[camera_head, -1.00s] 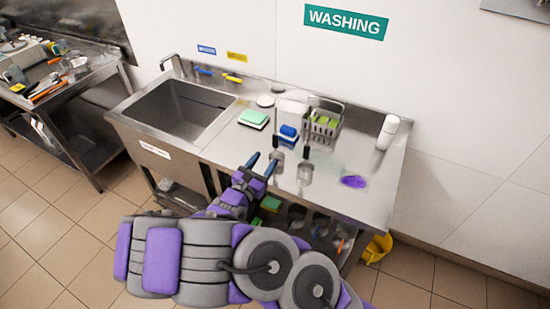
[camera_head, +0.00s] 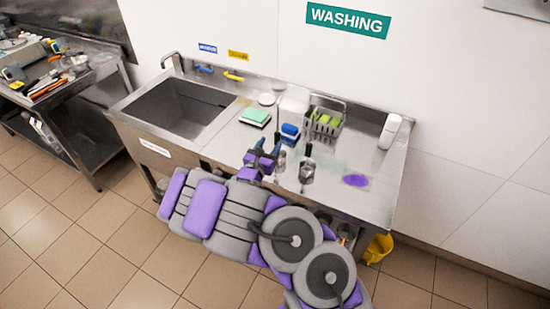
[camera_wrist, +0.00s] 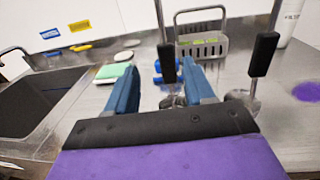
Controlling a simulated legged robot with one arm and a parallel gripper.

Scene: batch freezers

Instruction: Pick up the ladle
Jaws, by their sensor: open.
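Two ladles with dark grips stand upright on the steel counter. The left ladle (camera_head: 281,158) is just beside the tip of my gripper (camera_head: 266,147); the right ladle (camera_head: 306,172) stands farther right. In the wrist view, my gripper (camera_wrist: 161,68) has its two blue fingers spread apart. The left ladle's black grip (camera_wrist: 167,64) shows between the fingers, nearer the right one; I cannot tell whether it is in reach or beyond the tips. Its bowl is partly hidden by the fingers. The right ladle's grip (camera_wrist: 263,54) is outside the right finger.
A sink (camera_head: 182,108) is at the left of the counter (camera_head: 345,197). A white bottle (camera_head: 389,131) and a purple patch (camera_head: 356,180) are at the right.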

